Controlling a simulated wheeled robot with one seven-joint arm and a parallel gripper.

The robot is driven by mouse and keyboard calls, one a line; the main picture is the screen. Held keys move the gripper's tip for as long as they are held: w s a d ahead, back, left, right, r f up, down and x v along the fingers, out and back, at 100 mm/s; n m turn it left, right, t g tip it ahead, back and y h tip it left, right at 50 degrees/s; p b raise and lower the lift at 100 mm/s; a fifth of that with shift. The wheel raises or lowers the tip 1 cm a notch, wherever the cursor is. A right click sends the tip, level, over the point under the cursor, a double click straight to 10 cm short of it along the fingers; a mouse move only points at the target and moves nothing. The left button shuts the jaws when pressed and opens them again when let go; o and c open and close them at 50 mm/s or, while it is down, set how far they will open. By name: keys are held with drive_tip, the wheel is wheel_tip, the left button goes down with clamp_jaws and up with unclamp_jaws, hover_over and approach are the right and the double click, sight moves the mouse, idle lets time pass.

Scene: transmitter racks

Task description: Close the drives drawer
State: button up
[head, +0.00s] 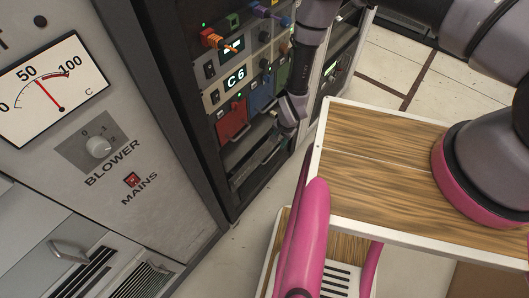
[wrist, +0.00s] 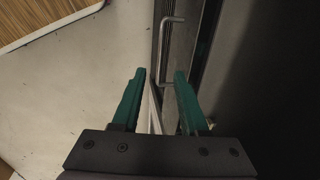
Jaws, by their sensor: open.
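In the head view the dark rack (head: 206,131) has drawers low down, below the red and blue modules. One dark drawer with a pale handle (head: 271,155) seems to stand out from the rack; no label is readable, so I cannot tell if it is the drives drawer. My arm's end hangs beside it and hides part of it. In the wrist view a U-shaped metal handle (wrist: 161,48) on a dark front lies ahead of my gripper (wrist: 160,76). The green fingers are open and the handle shows between and beyond their tips. I cannot tell whether they touch it.
A grey cabinet (head: 150,190) with a gauge, a blower knob and a mains switch stands at left. Pink-railed, wood-topped shelves (head: 375,165) are in front and right, and look like mine. Pale floor (wrist: 70,110) lies left of the drawer front in the wrist view.

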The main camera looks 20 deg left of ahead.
sight(272, 154)
drive_tip(key=f, duration=0.3)
drive_tip(key=a+f, duration=0.1)
drive_tip(key=f, duration=0.3)
drive_tip(key=a+f, duration=0.1)
drive_tip(key=f, duration=0.2)
drive_tip(key=shift+w+f, duration=0.25)
drive_tip(key=shift+w, duration=0.1)
clamp_jaws()
idle(0.9)
